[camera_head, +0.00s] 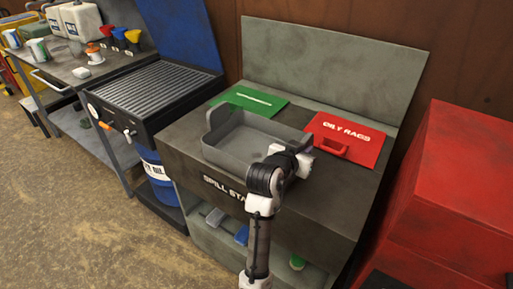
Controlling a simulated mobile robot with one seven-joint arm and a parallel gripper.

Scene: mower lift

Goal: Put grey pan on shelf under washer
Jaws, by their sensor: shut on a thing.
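The grey pan (245,138) is an open rectangular tray with raised walls. It is at the top of the spill station, between the green and red lids; I cannot tell whether it touches the surface. My gripper (296,155) is at the pan's right front corner, shut on its wall; my wrist hides the fingertips and part of that corner. The washer (155,92), left of the spill station, has a slatted black top and a raised blue lid. Below it a blue drum (158,182) stands on a low dark shelf (165,212), partly hidden by the spill station.
The spill station (190,148) has a green lid (248,98), a red oily rags lid (345,138) and a lower shelf with small items. A red cabinet (450,190) stands right. A bench (85,68) with bottles and funnels stands left. Floor at front left is clear.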

